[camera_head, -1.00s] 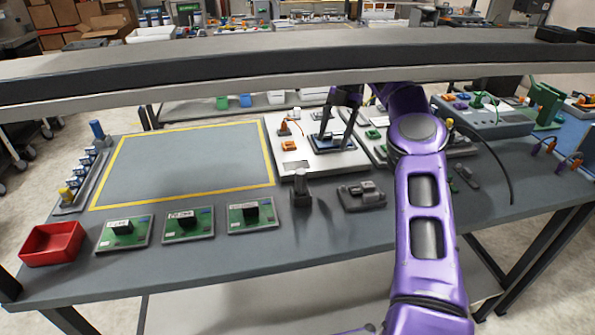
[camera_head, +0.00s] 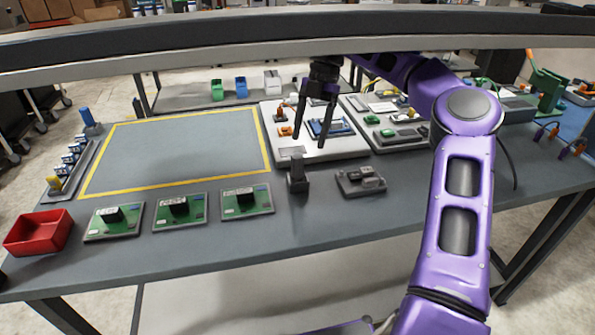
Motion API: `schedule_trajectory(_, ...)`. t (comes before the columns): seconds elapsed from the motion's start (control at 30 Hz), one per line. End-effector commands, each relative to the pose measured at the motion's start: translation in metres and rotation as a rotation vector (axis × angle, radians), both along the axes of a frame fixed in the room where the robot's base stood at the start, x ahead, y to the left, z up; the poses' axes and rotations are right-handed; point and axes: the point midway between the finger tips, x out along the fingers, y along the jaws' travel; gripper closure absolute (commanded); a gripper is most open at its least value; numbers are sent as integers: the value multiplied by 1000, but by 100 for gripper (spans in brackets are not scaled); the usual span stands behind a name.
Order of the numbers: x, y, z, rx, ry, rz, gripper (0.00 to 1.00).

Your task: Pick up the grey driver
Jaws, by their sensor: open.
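My gripper (camera_head: 308,141) points down with its two dark fingers apart and nothing between them. It hangs above the white board at the back middle of the table. An upright dark grey device (camera_head: 298,176) stands on the table below and slightly left of the fingers, apart from them. A low dark grey holder (camera_head: 360,182) with a grey piece on top lies to its right. I cannot tell for sure which of these is the grey driver. My purple arm hides part of the table at right.
The white board (camera_head: 350,148) carries small orange and blue parts. Several green circuit boards (camera_head: 180,209) line the front edge, with a red bin (camera_head: 38,232) at far left. The yellow-bordered area (camera_head: 170,155) is clear. A shelf beam (camera_head: 240,62) crosses the top of the view.

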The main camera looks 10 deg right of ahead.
Motion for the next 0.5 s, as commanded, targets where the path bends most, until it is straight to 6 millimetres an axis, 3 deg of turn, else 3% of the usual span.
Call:
schedule_trajectory(0.37,-25,24,-2,0,2,-1,28)
schedule_trajectory(0.5,-30,29,-18,0,3,1,28)
